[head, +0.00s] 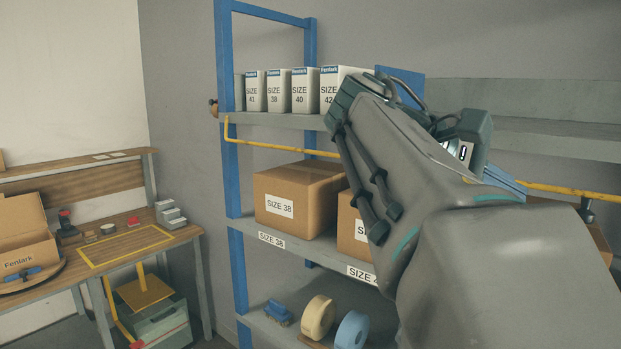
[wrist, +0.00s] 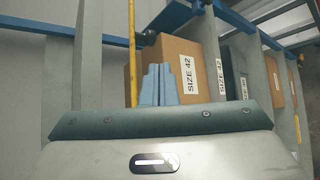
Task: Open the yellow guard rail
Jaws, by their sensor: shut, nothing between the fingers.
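The yellow guard rail (head: 285,149) runs across the front of the shelving, above the cardboard boxes. It has a short bent end at the left blue post, and my arm hides its middle. In the wrist view the rail (wrist: 132,55) runs upright in the picture, just left of my gripper (wrist: 160,70). The light blue fingers are together and empty, pointing towards a SIZE 42 box. I cannot tell whether they touch the rail. A dark knob (wrist: 147,38) sits beside the rail near a blue post.
A SIZE 38 box (head: 295,200) stands on the middle shelf, with white size boxes (head: 305,90) above. Tape rolls (head: 318,318) and a blue item (head: 279,312) lie below. A wooden workbench (head: 130,245) stands left, with floor between it and the shelving.

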